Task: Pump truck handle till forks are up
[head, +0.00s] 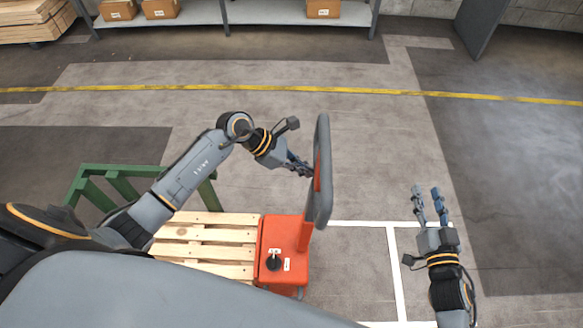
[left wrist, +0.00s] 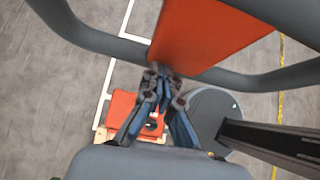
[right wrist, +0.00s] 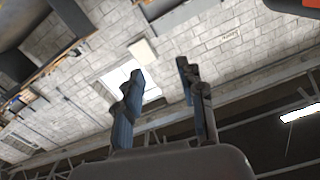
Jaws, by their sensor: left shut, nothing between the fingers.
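The truck handle (head: 323,170) is a grey loop with an orange inner panel, standing upright above the orange pallet truck (head: 285,240). In the left wrist view the grey handle bar (left wrist: 90,35) and orange panel (left wrist: 205,35) are close in front of the fingers. My left gripper (head: 306,172) is shut and empty, its tips at the near left side of the handle; whether they touch it I cannot tell. My right gripper (head: 428,190) is open and empty, right of the handle and apart from it. The forks are hidden under the wooden pallet (head: 200,240).
A green stand (head: 125,172) is behind the pallet on the left. Shelves with cardboard boxes (head: 322,9) line the back wall. A yellow floor line (head: 290,89) crosses the floor, and white lines (head: 395,270) lie right of the truck. The floor behind the handle is clear.

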